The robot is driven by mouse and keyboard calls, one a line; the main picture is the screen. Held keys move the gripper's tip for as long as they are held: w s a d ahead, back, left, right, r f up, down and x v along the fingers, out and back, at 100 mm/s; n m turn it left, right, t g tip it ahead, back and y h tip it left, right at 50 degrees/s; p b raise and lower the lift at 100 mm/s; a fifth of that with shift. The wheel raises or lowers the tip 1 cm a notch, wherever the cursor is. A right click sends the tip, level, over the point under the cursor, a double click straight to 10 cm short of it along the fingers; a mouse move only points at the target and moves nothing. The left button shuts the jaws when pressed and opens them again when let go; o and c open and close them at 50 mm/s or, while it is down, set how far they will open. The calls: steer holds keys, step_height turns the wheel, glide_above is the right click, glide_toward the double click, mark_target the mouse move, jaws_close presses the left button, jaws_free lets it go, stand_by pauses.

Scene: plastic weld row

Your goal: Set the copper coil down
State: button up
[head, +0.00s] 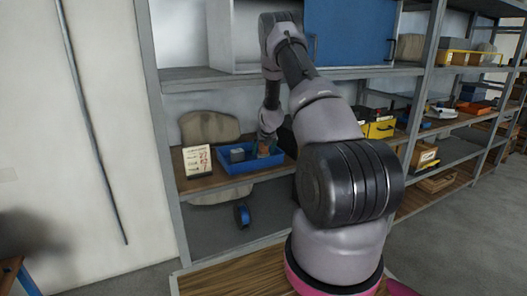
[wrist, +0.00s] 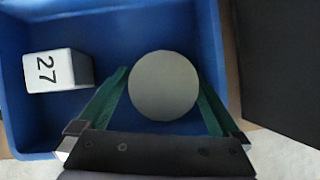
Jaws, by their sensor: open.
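A small copper-brown thing (head: 264,149), which looks like the copper coil, is at the right part of a blue tray (head: 236,168) on the shelf. In the wrist view a round, pale grey-beige top (wrist: 164,86) shows between my fingers, probably the same coil seen from above. My gripper (wrist: 164,80) is open, with one green finger on each side of it. Its lower part is hidden, and whether a finger touches it I cannot tell. The blue tray also fills the wrist view (wrist: 120,25).
A pale block marked 27 (wrist: 57,70) lies in the tray, left of my fingers. A written card (head: 198,161) stands left of the tray. A blue roll (head: 242,215) is on the shelf below. A yellow bin (head: 380,129) stands further right. Metal shelf posts flank the space.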

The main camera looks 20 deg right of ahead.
steer(key=shift+r, duration=0.35)
steer(key=v, duration=1.2)
steer(key=shift+r, duration=0.35)
